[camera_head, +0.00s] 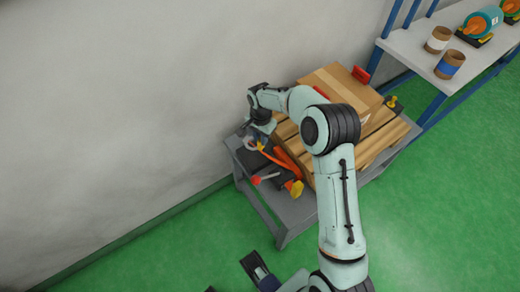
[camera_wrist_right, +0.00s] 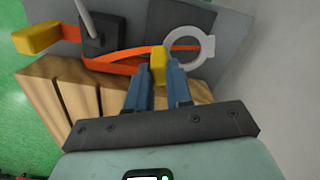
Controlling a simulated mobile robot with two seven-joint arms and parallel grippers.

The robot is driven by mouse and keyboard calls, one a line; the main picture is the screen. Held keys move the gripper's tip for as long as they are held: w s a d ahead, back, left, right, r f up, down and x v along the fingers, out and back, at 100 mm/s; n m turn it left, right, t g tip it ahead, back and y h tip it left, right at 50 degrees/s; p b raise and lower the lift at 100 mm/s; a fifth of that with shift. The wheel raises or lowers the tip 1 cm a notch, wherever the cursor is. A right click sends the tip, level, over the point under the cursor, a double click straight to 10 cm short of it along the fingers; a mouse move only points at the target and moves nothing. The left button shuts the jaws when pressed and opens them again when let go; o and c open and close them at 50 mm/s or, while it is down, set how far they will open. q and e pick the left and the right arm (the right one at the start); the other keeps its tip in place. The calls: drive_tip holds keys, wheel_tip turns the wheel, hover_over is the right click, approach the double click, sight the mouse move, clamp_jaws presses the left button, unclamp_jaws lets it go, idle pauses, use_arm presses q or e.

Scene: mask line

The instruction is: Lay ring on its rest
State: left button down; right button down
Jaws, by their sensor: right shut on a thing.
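A pale grey ring (camera_wrist_right: 208,48) shows in the wrist view, over a dark plate (camera_wrist_right: 192,16), with a yellow block (camera_wrist_right: 158,65) at its left side. My right gripper (camera_wrist_right: 159,76) is shut on this yellow block, which looks like the ring's grip. In the head view the ring (camera_head: 250,143) shows small at the left end of a grey table (camera_head: 299,212), close to my right gripper (camera_head: 262,136). Whether the ring touches the plate is hard to tell. No separate rest can be made out. Dark parts at the bottom edge of the head view may be my left gripper (camera_head: 256,267); its fingers are unclear.
An orange strap (camera_wrist_right: 115,67) runs beside a dark block with a grey rod (camera_wrist_right: 86,18). A wooden pallet (camera_head: 380,146) with a cardboard box (camera_head: 345,88) fills the table's right part. A wall stands close behind. A shelf (camera_head: 411,45) is at the upper right.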

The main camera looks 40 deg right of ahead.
sight(261, 148)
drive_tip(key=shift+f+b, duration=0.4)
drive_tip(key=shift+f, duration=3.2)
drive_tip(key=shift+f, duration=0.1)
drive_tip(key=c, duration=1)
unclamp_jaws()
wheel_tip(261, 148, up, 12)
drive_tip(key=shift+r+p, duration=0.15)
drive_tip(key=shift+p, duration=0.75)
